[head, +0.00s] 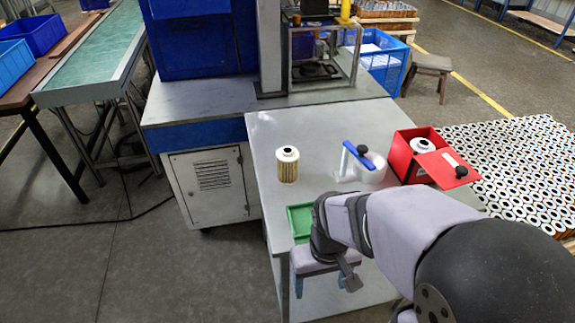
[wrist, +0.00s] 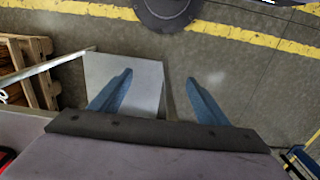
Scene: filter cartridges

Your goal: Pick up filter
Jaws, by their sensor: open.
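A filter (head: 287,168) with a pleated tan body and a white top with a dark centre stands upright on the metal table, left of its middle in the head view. Another white-topped filter (head: 421,146) sits in an open red box (head: 400,160) at the right. My gripper (head: 325,287) is low at the table's near side, nearer to me than the standing filter and apart from it. In the wrist view its two blue fingers (wrist: 158,79) are spread with nothing between them. No filter shows in the wrist view.
A white fixture with a blue bar (head: 362,162) stands between the filter and the red box. A green tray (head: 300,222) lies at the table's near left, partly behind my arm. Many white-topped cylinders (head: 520,165) fill a pallet at right. The table (head: 265,130) is clear around the standing filter.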

